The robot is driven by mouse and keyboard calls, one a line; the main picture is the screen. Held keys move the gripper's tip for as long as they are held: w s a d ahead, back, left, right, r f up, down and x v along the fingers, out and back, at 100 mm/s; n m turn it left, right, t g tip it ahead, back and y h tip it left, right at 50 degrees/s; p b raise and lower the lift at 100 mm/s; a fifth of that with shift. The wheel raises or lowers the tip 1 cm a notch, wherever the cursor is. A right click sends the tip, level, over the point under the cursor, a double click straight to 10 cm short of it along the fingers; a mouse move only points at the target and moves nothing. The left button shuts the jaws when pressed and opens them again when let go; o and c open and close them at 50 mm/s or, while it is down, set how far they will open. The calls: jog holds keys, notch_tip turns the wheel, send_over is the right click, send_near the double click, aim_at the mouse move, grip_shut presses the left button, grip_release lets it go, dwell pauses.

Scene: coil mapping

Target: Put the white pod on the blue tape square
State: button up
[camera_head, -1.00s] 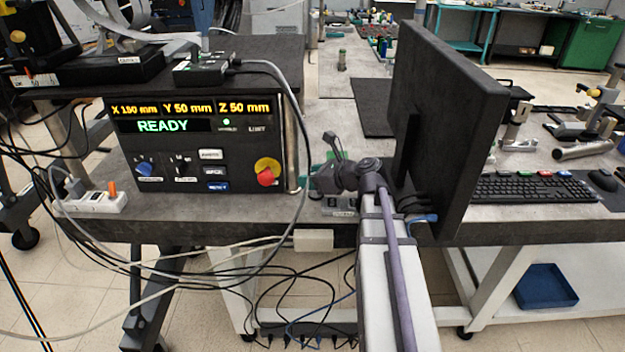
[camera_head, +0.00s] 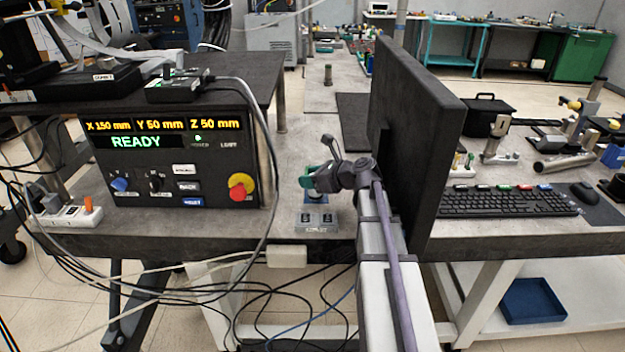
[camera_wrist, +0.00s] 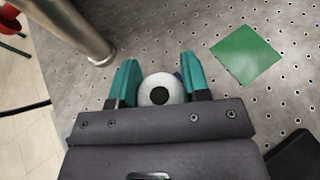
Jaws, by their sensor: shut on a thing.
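The white pod (camera_wrist: 160,88), round with a dark centre, sits between the two teal fingers of my gripper (camera_wrist: 161,78) in the wrist view. The gripper is shut on it. A small bit of blue shows just behind the pod by the right finger; I cannot tell how much of the blue tape square this is. In the head view my gripper (camera_head: 309,178) is over the table between the console and the monitor. The pod is mostly hidden there. I cannot tell whether it touches the table.
A green square (camera_wrist: 246,54) lies right of my gripper on the perforated tabletop. A metal post (camera_wrist: 82,32) stands at left. A grey labelled block (camera_head: 316,220) sits at the front edge. The console (camera_head: 172,165) stands left and the monitor (camera_head: 415,130) close on the right.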

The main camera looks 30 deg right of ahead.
jog(key=shift+w+d, duration=0.1)
jog(key=shift+d, duration=0.05)
jog(key=o, duration=1.1)
notch_tip(320, 180, up, 10)
jog(key=p, duration=1)
jog(key=shift+r, duration=0.2)
jog(key=shift+f, duration=0.1)
